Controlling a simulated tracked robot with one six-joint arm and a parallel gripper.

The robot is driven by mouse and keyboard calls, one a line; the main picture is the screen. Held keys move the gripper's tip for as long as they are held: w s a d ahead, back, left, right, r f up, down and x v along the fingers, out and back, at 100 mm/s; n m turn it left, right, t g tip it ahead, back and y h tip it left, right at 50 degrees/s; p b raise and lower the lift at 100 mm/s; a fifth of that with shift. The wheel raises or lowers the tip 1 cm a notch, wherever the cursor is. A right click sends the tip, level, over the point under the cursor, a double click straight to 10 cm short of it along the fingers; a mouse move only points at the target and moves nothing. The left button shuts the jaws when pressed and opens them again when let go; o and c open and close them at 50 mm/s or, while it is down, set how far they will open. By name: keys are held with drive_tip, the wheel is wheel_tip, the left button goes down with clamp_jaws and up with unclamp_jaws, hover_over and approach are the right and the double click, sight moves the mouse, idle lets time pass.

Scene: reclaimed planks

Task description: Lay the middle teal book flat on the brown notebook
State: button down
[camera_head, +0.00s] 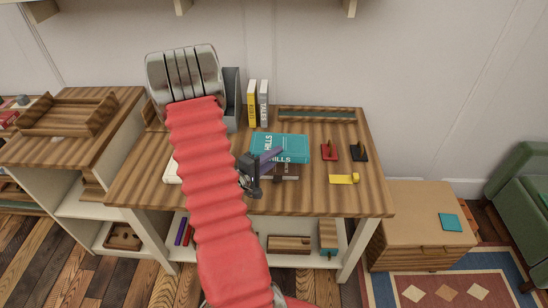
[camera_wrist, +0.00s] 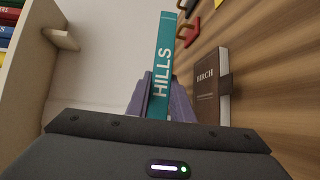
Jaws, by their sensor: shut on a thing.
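My gripper (camera_head: 268,160) is shut on the teal book (camera_head: 283,147), marked HILLS. In the wrist view, the teal book (camera_wrist: 162,65) stands between the purple-grey fingers with its spine toward the camera. The brown notebook (camera_wrist: 207,85), marked BIRCH and with a dark strap, lies on the wooden top just right of the held book in that view. In the head view the brown notebook (camera_head: 291,171) shows just below the teal book, mostly hidden by my gripper. The gap between book and notebook cannot be judged.
A yellow book (camera_head: 251,103) and a grey book (camera_head: 264,103) stand upright at the back. A red item (camera_head: 329,152), a black item (camera_head: 359,151) and a yellow item (camera_head: 344,179) lie to the right. The table's front right (camera_head: 340,201) is clear.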

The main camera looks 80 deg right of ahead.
sight(273, 172)
drive_tip(key=shift+w, duration=0.1)
drive_tip(key=shift+f, duration=3.25)
drive_tip(key=c, duration=1.6)
unclamp_jaws()
drive_tip(key=shift+a, duration=0.1)
drive_tip(key=shift+o, duration=0.6)
drive_tip(key=shift+f, duration=0.1)
drive_tip(key=shift+a, duration=0.2)
drive_tip(key=shift+v, duration=4.35)
